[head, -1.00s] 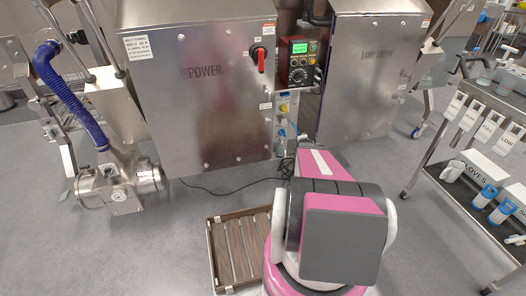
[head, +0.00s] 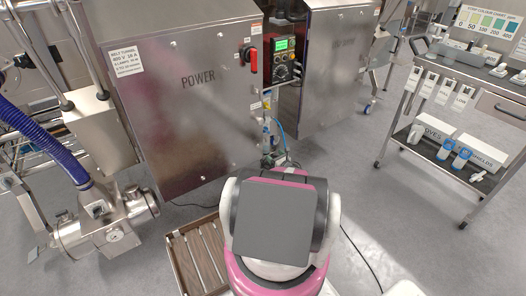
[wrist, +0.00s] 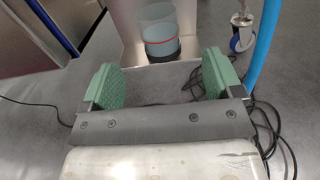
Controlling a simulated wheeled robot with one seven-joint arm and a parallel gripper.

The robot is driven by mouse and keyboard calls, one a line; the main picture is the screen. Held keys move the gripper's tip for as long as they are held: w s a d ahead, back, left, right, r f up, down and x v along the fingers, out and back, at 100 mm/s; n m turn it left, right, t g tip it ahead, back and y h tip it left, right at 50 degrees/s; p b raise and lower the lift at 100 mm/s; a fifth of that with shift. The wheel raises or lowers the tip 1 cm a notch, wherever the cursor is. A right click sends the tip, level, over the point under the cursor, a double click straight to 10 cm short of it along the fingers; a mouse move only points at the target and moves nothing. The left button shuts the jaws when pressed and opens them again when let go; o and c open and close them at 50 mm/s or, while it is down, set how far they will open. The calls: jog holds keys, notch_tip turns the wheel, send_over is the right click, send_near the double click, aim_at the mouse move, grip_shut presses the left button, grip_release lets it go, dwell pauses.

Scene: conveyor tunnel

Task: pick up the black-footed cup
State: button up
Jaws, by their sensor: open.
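In the wrist view a clear cup (wrist: 159,24) with a red line around it and a black foot (wrist: 162,51) stands upright on a pale surface, beyond my gripper. My gripper (wrist: 160,80) is open, with its green-padded fingers wide apart and nothing between them. The cup is ahead of the fingertips, roughly centred between them and apart from both. In the head view I cannot make out the cup, and my pink and grey arm covers the lower middle, with the fingers hidden.
A steel POWER cabinet (head: 190,110) stands ahead. A wooden slatted tray (head: 183,262) lies on the floor beside my arm. A cart (head: 440,110) stands at the right. A blue hose (wrist: 264,40) and black cables (wrist: 268,130) are near the right finger. Grey floor is open before the cart.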

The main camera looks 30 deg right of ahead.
aim_at(268, 149)
jog(key=w, duration=0.9)
jog(key=shift+w+a+r, duration=0.15)
jog(key=shift+w+a, duration=0.15)
jog(key=shift+a, duration=0.1)
jog(key=c, duration=1)
